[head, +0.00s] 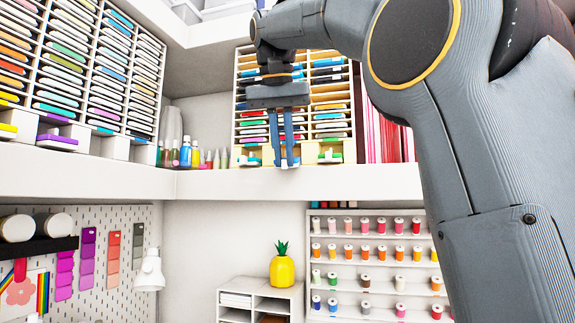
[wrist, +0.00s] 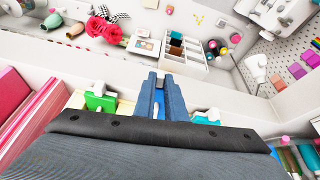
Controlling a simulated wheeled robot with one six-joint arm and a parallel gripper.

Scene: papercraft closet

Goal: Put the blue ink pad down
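My gripper (head: 284,162) points down in front of the pad rack on the white shelf, its two blue-grey fingers a small gap apart. In the wrist view the fingers (wrist: 160,78) flank a narrow strip of blue, which looks like the blue ink pad (wrist: 158,104). The fingers hide most of it, and I cannot tell whether they press on it or stand just clear. A green pad (wrist: 100,102) with a pale knob lies to its left and a teal pad (wrist: 207,118) to its right. In the head view the green pad shows to the right (head: 330,157).
The rack (head: 238,110) behind my gripper holds several coloured pads in tiers. Ink bottles (head: 186,153) and pale nozzles stand left of it, red and pink paper (head: 380,130) right of it. The shelf's front edge (head: 225,184) runs just below the fingertips. Spool shelves (head: 370,240) are underneath.

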